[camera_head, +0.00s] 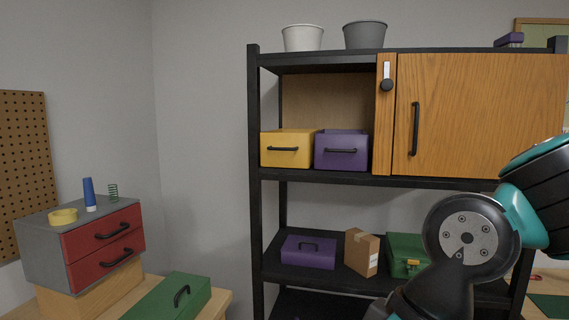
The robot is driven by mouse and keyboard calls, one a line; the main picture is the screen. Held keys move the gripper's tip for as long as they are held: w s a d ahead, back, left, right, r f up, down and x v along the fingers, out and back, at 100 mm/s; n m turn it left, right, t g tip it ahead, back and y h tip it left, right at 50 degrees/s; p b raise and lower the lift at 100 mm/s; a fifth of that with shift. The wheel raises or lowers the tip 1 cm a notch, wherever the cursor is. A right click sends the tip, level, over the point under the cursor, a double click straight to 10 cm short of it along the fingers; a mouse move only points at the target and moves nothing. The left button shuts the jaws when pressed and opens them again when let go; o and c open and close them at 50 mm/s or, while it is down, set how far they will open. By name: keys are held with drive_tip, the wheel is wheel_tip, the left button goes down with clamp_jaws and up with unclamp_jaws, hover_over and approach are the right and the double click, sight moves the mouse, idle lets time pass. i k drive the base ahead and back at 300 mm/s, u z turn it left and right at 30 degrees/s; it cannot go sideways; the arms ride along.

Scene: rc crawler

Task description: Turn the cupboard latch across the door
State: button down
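The wooden cupboard door (460,115) is closed at the upper right of the black shelf unit, with a black upright bar handle (414,129) near its left edge. The latch (387,71) is on the narrow wooden post (384,130) left of the door. Its pale bar stands upright above a round black knob (387,85), and it lies beside the door rather than across it. My gripper is not in view; only links of my arm show at the lower right, in front of the shelves.
A yellow bin (287,138) and a purple bin (342,140) stand left of the post. Two pots (303,39) (365,36) are on top. A purple box (308,258), a carton (361,252) and a green box (406,247) stand below. Red drawers (106,229) are at left.

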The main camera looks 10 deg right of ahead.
sight(386, 84)
drive_tip(key=u, duration=0.5)
drive_tip(key=k, duration=0.6)
drive_tip(key=u, duration=0.6)
drive_tip(key=i, duration=1.15)
drive_tip(key=z, duration=0.9)
